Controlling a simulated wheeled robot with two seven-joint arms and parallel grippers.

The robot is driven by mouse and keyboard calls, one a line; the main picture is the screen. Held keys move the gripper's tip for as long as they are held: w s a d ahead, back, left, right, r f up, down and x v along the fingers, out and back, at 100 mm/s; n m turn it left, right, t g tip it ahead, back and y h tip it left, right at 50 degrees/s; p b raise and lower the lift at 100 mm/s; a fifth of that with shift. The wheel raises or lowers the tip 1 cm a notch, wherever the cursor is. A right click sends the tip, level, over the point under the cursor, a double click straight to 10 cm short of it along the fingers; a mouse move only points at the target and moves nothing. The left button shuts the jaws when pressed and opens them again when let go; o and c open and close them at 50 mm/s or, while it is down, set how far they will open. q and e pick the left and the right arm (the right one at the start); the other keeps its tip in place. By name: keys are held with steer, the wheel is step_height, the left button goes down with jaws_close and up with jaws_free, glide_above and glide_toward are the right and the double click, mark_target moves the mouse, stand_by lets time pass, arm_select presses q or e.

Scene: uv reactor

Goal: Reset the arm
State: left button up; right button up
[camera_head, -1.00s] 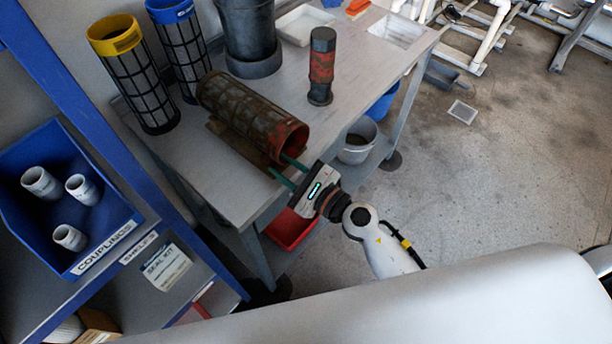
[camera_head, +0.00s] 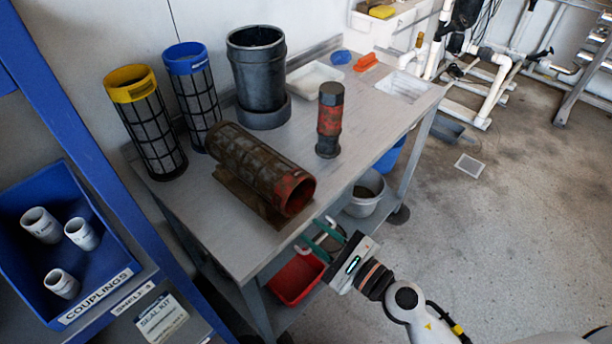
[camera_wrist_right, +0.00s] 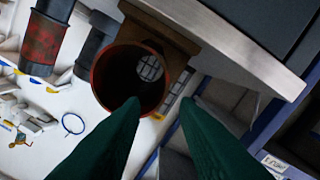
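My right gripper (camera_head: 322,238) is off the front edge of the steel table, with its green fingers apart and nothing between them. In the right wrist view the fingers (camera_wrist_right: 160,130) are also spread, with the open red-rimmed end of the dirty mesh cylinder (camera_wrist_right: 133,82) beyond them. In the head view this cylinder (camera_head: 255,165) lies on a brown support on the table, apart from the gripper. My left gripper does not show.
The table (camera_head: 235,235) also holds a red-and-black cylinder (camera_head: 329,125), a dark pot (camera_head: 257,75), and yellow-topped (camera_head: 148,125) and blue-topped (camera_head: 194,95) mesh cylinders. A blue couplings bin (camera_head: 95,270) is at left. A grey bucket (camera_head: 362,197) and red bin (camera_head: 297,280) are below. Open floor lies right.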

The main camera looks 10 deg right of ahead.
steer(key=d+f+m+g+h, duration=0.1)
steer(key=d+f+m+h, duration=0.15)
steer(key=f+m, duration=0.5)
steer(key=d+f+m+h, duration=0.2)
steer(key=d+f+m, duration=0.1)
steer(key=f+m, duration=0.5)
steer(key=s+d+f+m+g+h+p, duration=0.1)
steer(key=s+d+f+m+g+h, duration=0.2)
steer(key=f+m, duration=0.45)
steer(key=s+d+f+m+g+h+p, duration=0.15)
steer(key=s+f+m, duration=0.3)
steer(key=f, duration=0.55)
steer(key=s+d+f+m+g, duration=0.1)
steer(key=s+f+m+g, duration=0.1)
steer(key=s+f+m, duration=0.3)
steer(key=s+d+f+m+g+h, duration=0.1)
steer(key=s+f+m+g, duration=0.2)
steer(key=s, duration=0.9)
steer(key=s+d+f+m+g, duration=0.1)
steer(key=s+f+m+g, duration=0.2)
steer(key=s+f+m, duration=0.4)
steer(key=s+m, duration=0.1)
steer(key=m, duration=0.3)
steer(key=shift+s+d+f, duration=0.2)
steer(key=shift+s+d, duration=0.05)
steer(key=shift+s, duration=0.1)
